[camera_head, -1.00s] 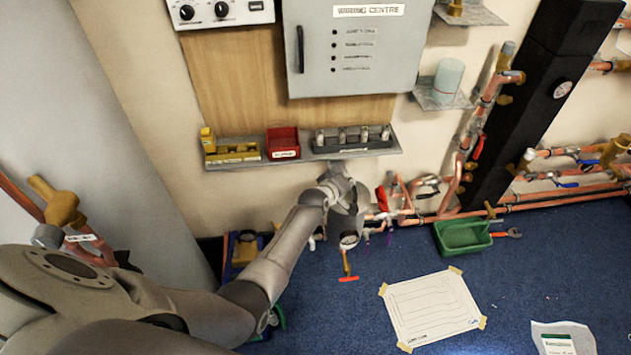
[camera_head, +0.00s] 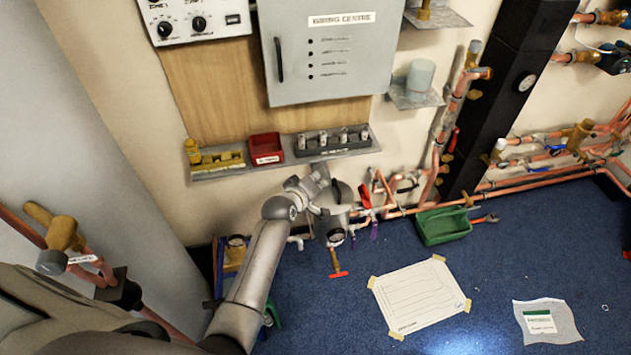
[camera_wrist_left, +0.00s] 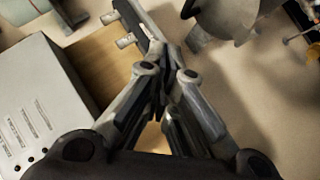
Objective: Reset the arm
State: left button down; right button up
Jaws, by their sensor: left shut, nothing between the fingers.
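My left arm comes in from the lower left of the head view. Its grey gripper (camera_head: 312,182) is just below the wall shelf, in front of the wall and beside a grey rounded vessel (camera_head: 334,203). I cannot tell whether they touch. In the left wrist view the gripper's fingers (camera_wrist_left: 164,82) are together with nothing between them. The vessel shows at the top of that view (camera_wrist_left: 228,14), apart from the fingers. My right gripper is in neither view.
The shelf (camera_head: 217,174) carries a yellow holder (camera_head: 217,160), a red bin (camera_head: 265,148) and a dark rack (camera_head: 333,143). Copper pipes (camera_head: 535,178) run along the wall. A green tray (camera_head: 443,226) and a taped sheet (camera_head: 420,295) lie on the blue floor.

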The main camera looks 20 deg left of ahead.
pick_arm(q)
jog(key=s+d+f+m+g, duration=0.1)
jog(key=s+f+m+g, duration=0.2)
jog(key=s+f, duration=0.85)
jog(key=s+d+f+m+g, duration=0.25)
jog(key=s+f, duration=0.55)
jog(key=f, duration=0.6)
jog(key=s+a+f+m+g, duration=0.1)
jog(key=s+f, duration=0.3)
jog(key=s, duration=0.7)
jog(key=s+a+f+m+g, duration=0.2)
jog(key=s+f+m, duration=0.2)
jog(key=s, duration=0.8)
jog(key=s+a+f+m+g, duration=0.1)
jog(key=s+f, duration=0.5)
jog(key=s, duration=0.6)
jog(key=shift+a+m+g+y, duration=0.2)
jog(key=shift+m+g+y, duration=0.1)
jog(key=shift+m+g, duration=0.6)
